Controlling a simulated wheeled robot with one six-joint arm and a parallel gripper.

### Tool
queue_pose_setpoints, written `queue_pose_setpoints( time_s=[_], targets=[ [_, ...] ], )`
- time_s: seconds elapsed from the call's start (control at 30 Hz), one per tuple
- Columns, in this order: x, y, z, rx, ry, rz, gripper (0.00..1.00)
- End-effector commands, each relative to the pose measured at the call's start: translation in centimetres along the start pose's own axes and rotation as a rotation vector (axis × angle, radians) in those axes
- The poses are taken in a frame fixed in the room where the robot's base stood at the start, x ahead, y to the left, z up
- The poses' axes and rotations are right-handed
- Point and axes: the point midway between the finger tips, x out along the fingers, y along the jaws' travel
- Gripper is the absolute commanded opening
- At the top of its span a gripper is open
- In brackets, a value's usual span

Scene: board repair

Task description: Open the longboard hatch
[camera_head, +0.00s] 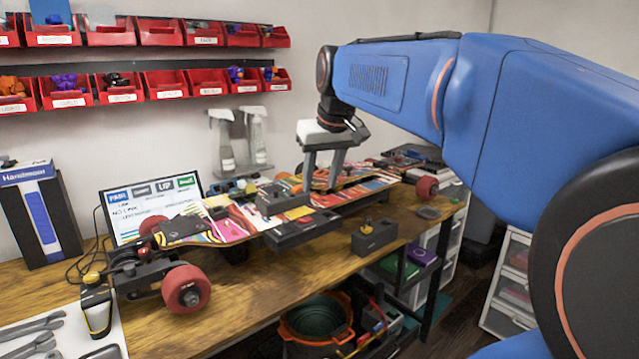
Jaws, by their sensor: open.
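The longboard (235,222) lies along the workbench, its colourful patterned face up, with red wheels at its near left end and far right end. Dark box-like parts (282,198) sit on and beside its middle. I cannot tell for certain which panel is the hatch; a patterned section (345,186) on the right half, behind my fingers, looks slightly raised. My gripper (320,186) is over the right half of the board, pointing down with its two grey fingers apart. Nothing shows between the fingers. I cannot tell whether the fingertips touch the board.
The wooden bench (245,292) has free room in front of the board. A small dark box (374,238) stands near its front edge. A screen (150,205) and spray bottles (257,137) stand behind. Tools (35,332) lie at the left. Red bins (165,84) line the wall.

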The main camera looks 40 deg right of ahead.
Motion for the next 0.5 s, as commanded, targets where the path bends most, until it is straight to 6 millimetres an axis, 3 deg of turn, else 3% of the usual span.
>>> queue_pose_setpoints(
  time_s=[0.5],
  targets=[
    [0.44, -0.64, 0.97, -0.006, 0.0, -0.003, 0.41]
  ],
)
